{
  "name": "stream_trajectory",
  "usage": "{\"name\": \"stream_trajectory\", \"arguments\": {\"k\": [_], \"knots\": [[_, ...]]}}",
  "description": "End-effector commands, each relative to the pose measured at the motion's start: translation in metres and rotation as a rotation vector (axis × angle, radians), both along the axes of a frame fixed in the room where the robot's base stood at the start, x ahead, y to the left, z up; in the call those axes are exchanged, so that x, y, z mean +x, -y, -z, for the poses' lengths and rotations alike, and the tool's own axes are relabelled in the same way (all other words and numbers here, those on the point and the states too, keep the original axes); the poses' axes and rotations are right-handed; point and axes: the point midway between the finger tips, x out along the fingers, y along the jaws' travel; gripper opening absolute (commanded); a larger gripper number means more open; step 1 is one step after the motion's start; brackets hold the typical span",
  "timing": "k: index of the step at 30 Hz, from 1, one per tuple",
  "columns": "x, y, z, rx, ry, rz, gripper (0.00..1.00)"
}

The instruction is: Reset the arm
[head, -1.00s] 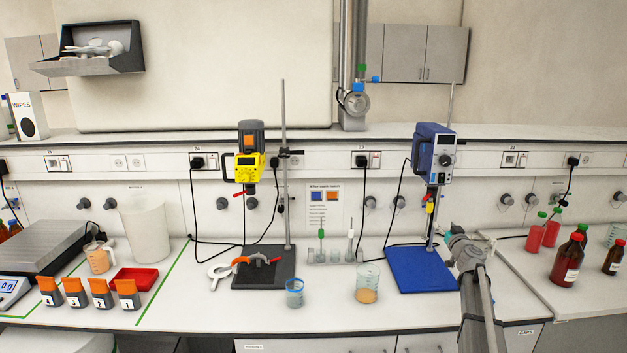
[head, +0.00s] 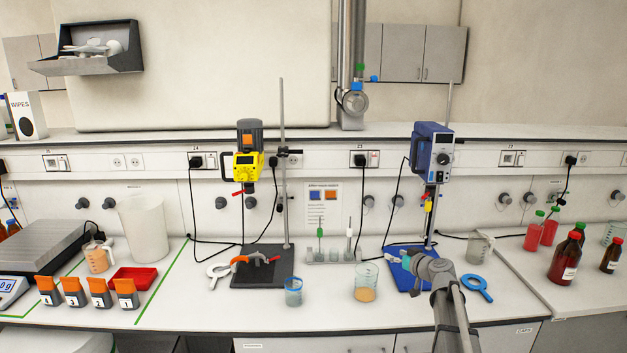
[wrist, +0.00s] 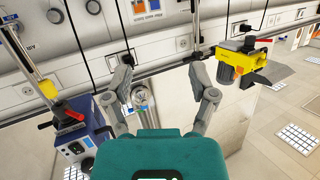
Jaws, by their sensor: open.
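My gripper (wrist: 161,62) is open in the wrist view, with its two grey fingers spread apart and nothing held between them. In the head view my arm comes up from the lower right, and its end is over the front of the blue stand base (head: 405,278). The fingertips are hard to make out there. In the wrist view the blue overhead stirrer (wrist: 82,140) is at the left and the yellow stirrer (wrist: 245,65) at the upper right.
Beakers (head: 367,283) (head: 293,292) stand on the bench front. A blue ring tool (head: 477,288) and another beaker (head: 480,248) are right of my arm. Orange-topped containers (head: 99,292) and a red tray (head: 134,278) are left.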

Motion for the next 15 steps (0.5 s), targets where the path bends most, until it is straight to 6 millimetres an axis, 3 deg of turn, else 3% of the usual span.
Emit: {"name": "stream_trajectory", "arguments": {"k": [1,6,15], "knots": [[-0.019,-0.019,0.010,-0.006,-0.053,-0.036,0.74],[-0.069,-0.064,0.045,-0.032,-0.272,-0.121,0.74],[-0.171,-0.106,0.104,-0.130,-0.702,-0.123,0.74]]}}
